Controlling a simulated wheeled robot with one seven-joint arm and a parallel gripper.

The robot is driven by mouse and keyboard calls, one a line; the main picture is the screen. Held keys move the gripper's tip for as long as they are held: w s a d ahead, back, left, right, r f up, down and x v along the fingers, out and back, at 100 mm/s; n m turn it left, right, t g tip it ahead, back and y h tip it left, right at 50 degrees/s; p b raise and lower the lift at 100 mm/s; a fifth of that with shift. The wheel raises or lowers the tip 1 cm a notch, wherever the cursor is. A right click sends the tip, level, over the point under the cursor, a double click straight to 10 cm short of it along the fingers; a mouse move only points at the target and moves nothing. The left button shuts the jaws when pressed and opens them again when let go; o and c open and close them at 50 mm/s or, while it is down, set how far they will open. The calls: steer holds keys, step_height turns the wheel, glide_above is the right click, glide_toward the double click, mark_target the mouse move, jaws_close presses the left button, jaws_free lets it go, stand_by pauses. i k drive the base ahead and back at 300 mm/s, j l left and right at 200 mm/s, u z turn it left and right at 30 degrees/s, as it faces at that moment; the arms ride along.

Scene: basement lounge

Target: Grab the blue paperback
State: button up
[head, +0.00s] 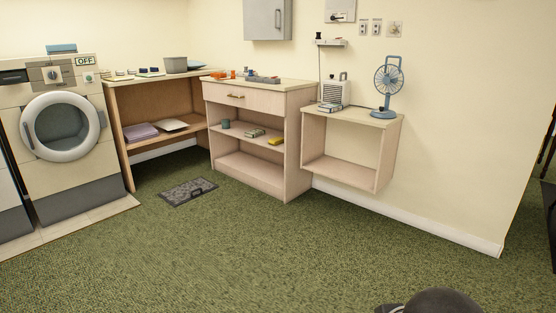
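No thing in the head view is clearly readable as the blue paperback at this distance. A small flat stack with bluish edges (329,107) lies on top of the small right-hand table (352,116), left of the fan; it looks like books. Another small book-like stack (254,132) lies on the middle shelf of the drawer cabinet, beside a yellow item (275,141). A blue flat item (61,48) sits on the washing machine; I cannot tell what it is. My gripper is not in view.
A blue fan (389,84) and a pale box-shaped device (336,91) stand on the small table. The drawer cabinet (281,97) and a wooden desk (116,121) are to its left, then the washing machine (73,147). A dark mat (187,191) lies on open green carpet (260,250).

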mark_target(330, 108)
steer(key=i, duration=0.6)
steer(key=i+j+z, duration=0.1)
steer(key=i, duration=0.5)
steer(key=i+j, duration=0.15)
steer(key=i, duration=0.45)
steer(key=l+z, duration=0.05)
